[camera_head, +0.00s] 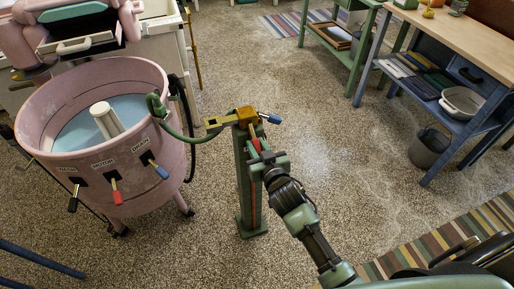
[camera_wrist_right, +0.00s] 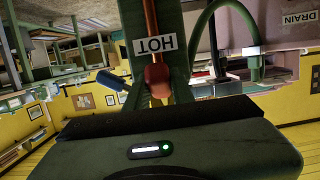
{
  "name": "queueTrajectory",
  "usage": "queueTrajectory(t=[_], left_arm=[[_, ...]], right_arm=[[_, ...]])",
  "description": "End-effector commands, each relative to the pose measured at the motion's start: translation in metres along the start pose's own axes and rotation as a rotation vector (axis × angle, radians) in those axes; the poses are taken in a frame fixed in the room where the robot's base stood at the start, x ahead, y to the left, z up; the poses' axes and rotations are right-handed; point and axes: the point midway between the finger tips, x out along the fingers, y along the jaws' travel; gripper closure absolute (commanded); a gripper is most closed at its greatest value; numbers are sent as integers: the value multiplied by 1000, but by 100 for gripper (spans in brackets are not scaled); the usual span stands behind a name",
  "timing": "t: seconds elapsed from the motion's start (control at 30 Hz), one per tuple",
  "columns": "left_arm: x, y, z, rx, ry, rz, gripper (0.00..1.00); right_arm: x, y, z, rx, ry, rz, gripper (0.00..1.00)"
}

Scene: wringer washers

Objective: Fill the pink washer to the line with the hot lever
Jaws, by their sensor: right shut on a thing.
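The pink washer (camera_head: 70,86) stands at the left with pale blue water (camera_head: 75,135) around its white agitator (camera_head: 105,120). I cannot make out a fill line or a running stream. A green hose (camera_head: 180,135) runs from the washer's rim to the green standpipe (camera_head: 243,185). My right gripper (camera_head: 262,158) is shut on the red hot lever (camera_head: 254,144) on the standpipe's near side. In the right wrist view, the red knob (camera_wrist_right: 157,74) sits between the fingers, under an upside-down HOT label (camera_wrist_right: 154,46). A blue lever (camera_head: 270,118) points right. My left gripper is out of view.
The washer front has black (camera_head: 73,197), red (camera_head: 116,192) and blue (camera_head: 158,170) levers; the blue one is marked DRAIN. A pink wringer (camera_head: 75,30) stands behind the tub. A workbench (camera_head: 460,30) and grey bucket (camera_head: 430,146) are at right. The speckled floor between is clear.

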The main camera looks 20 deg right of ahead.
Motion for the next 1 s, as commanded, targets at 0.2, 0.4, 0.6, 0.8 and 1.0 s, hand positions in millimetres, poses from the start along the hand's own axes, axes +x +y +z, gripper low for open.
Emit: queueTrajectory(t=[0.2, 0.4, 0.6, 0.8, 1.0], left_arm=[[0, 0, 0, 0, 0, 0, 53], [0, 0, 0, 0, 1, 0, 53], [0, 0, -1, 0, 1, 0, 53], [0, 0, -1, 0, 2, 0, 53], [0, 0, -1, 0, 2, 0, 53]], right_arm=[[0, 0, 1, 0, -2, -1, 55], [0, 0, 0, 0, -2, 0, 55], [-10, 0, 2, 0, -4, 0, 55], [-44, 0, 2, 2, -4, -1, 55], [-71, 0, 2, 1, -4, -1, 55]])
